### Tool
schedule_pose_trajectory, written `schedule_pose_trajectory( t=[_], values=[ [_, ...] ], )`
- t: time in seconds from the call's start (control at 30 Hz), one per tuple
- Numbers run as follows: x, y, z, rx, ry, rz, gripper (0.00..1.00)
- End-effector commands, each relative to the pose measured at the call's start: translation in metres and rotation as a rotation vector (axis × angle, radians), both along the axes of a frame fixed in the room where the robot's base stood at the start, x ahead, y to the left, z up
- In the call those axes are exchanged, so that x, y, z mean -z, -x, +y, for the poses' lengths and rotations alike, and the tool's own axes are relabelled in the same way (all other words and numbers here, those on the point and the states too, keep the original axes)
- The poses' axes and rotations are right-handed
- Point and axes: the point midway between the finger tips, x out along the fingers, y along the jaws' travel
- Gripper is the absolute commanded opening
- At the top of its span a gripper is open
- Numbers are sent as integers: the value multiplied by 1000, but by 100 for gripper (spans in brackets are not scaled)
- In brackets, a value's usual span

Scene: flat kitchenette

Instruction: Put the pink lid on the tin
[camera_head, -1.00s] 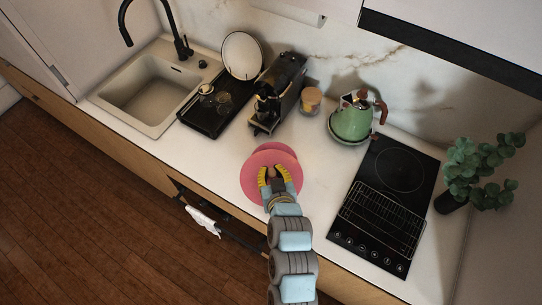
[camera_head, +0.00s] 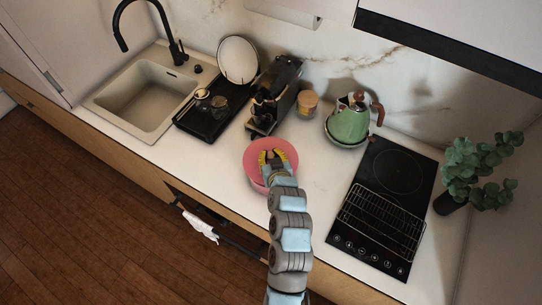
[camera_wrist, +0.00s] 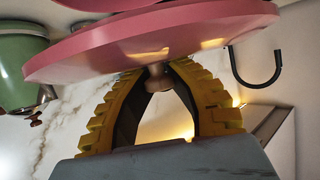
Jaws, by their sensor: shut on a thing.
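The pink lid (camera_head: 254,153) is a flat round disc over the tin at the middle of the counter. My gripper (camera_head: 272,155) is shut on its small brown knob, which shows between the yellow fingertips in the wrist view (camera_wrist: 158,78). The lid (camera_wrist: 110,45) looks slightly tilted there. The pink tin (camera_head: 256,182) is mostly hidden under the lid; part of its side shows at the lower left. In the wrist view a pink edge of the tin (camera_wrist: 100,4) shows past the lid, with a gap between them at the left.
A coffee machine (camera_head: 275,95) and a small jar (camera_head: 307,102) stand behind the tin. A green kettle (camera_head: 349,124) stands behind right, and a black hob with a rack (camera_head: 382,220) is to the right. A black drying tray (camera_head: 190,122) and sink (camera_head: 135,102) are left.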

Motion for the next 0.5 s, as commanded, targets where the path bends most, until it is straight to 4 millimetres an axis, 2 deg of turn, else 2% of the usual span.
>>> schedule_pose_trajectory(
  t=[0.2,0.5],
  values=[
    [15,-15,-1,0,0,-1,0],
    [23,-21,-1,0,0,-2,0]
  ],
)
